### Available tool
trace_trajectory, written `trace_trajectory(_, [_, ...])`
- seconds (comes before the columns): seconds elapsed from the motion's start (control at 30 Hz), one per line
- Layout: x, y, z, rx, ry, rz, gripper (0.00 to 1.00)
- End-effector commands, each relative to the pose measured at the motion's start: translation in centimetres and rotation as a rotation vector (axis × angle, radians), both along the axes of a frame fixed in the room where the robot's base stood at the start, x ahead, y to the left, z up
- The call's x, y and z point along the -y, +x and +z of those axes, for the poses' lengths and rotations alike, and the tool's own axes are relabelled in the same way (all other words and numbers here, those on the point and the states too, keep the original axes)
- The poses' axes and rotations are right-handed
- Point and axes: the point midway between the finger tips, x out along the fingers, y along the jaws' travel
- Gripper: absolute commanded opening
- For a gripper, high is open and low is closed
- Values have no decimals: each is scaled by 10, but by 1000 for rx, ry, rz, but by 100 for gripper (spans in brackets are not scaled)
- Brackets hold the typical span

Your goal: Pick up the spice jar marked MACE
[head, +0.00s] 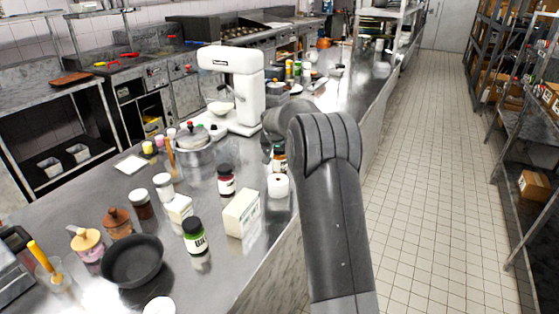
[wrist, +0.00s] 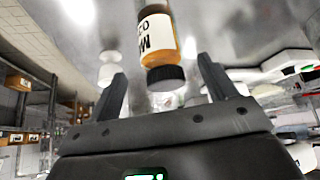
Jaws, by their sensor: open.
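A spice jar (wrist: 157,35) with orange-brown contents, a black lid and a white label shows in the wrist view, lid lower in the picture. Its label is partly cut off, and the letters start like "MA". My gripper (wrist: 161,68) is open, with one finger either side of the jar's lid and apart from it. I cannot tell how deep the jar is between the fingers. In the head view a jar with a dark lid and orange-brown contents (head: 279,158) stands on the counter beside my arm, partly hidden; my gripper is hidden there.
The floor at right is clear.

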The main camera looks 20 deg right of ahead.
Motion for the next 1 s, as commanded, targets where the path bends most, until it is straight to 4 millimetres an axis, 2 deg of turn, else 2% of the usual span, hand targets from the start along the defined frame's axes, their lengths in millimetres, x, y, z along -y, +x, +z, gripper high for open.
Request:
trace_trajectory(0.17, [2, 6, -9, -1, -1, 0, 78])
trace_trajectory(0.5, [10, 30, -43, 0, 0, 0, 78])
trace_trajectory(0.8, [11, 33, -47, 0, 0, 0, 78])
trace_trajectory(1.0, [11, 33, -47, 0, 0, 0, 63])
